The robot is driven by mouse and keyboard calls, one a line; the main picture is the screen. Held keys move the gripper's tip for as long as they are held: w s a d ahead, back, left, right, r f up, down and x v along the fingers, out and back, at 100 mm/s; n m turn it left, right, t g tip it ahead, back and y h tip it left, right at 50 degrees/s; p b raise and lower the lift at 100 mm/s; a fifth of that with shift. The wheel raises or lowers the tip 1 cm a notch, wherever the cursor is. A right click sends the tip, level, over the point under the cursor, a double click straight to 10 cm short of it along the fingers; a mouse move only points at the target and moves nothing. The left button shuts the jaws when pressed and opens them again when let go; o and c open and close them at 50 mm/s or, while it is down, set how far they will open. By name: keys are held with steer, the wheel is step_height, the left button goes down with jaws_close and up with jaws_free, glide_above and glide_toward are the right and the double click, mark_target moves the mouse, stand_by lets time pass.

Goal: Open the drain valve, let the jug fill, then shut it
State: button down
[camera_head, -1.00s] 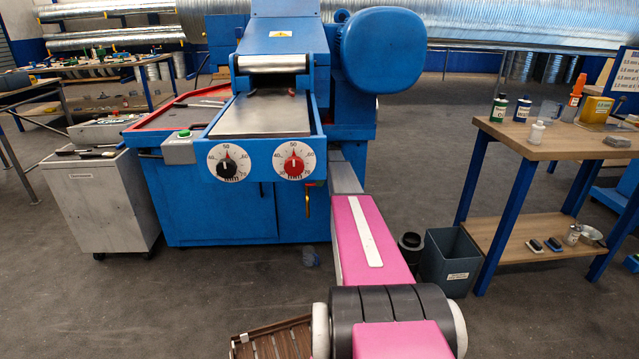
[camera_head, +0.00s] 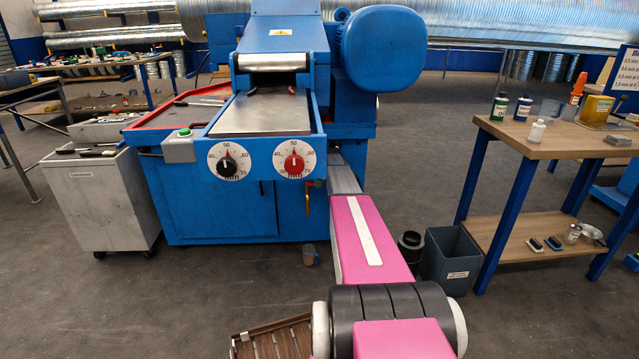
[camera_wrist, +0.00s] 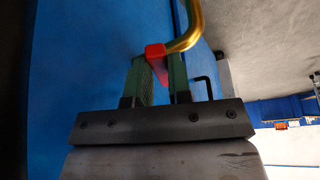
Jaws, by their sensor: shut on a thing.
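The drain valve's red handle (camera_wrist: 156,56) shows in the wrist view, with my gripper (camera_wrist: 160,68) shut on it between two green fingers. Its curved brass pipe (camera_wrist: 184,40) runs just beyond the fingertips. In the head view the brass pipe (camera_head: 307,204) hangs at the front of the blue machine, and a small green patch beside it looks like a fingertip.
The blue machine (camera_head: 218,212) with two dials stands ahead. A grey bin (camera_head: 451,262) and a dark ring-shaped thing (camera_head: 410,243) stand right of my arm. A wooden workbench (camera_head: 560,140) is at the right, a grey cabinet (camera_head: 100,205) at the left.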

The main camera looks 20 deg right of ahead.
steer(key=shift+s+a+m+t+h, duration=0.35)
steer(key=shift+a+m+h, duration=0.3)
steer(key=shift+m, duration=0.9)
steer(key=shift+s+a+m+t+h, duration=0.1)
steer(key=shift+s+a+m+h, duration=0.3)
steer(key=shift+a+m, duration=0.8)
steer(key=shift+s+a+m+t+h, duration=0.25)
steer(key=shift+s+a+m+h, duration=0.25)
steer(key=shift+m, duration=1.35)
steer(key=shift+w, duration=0.1)
steer(key=c, duration=1)
jaws_free()
steer(key=shift+c, duration=0.2)
steer(key=v, duration=1)
steer(key=shift+s+r, duration=0.25)
steer(key=shift+r, duration=0.1)
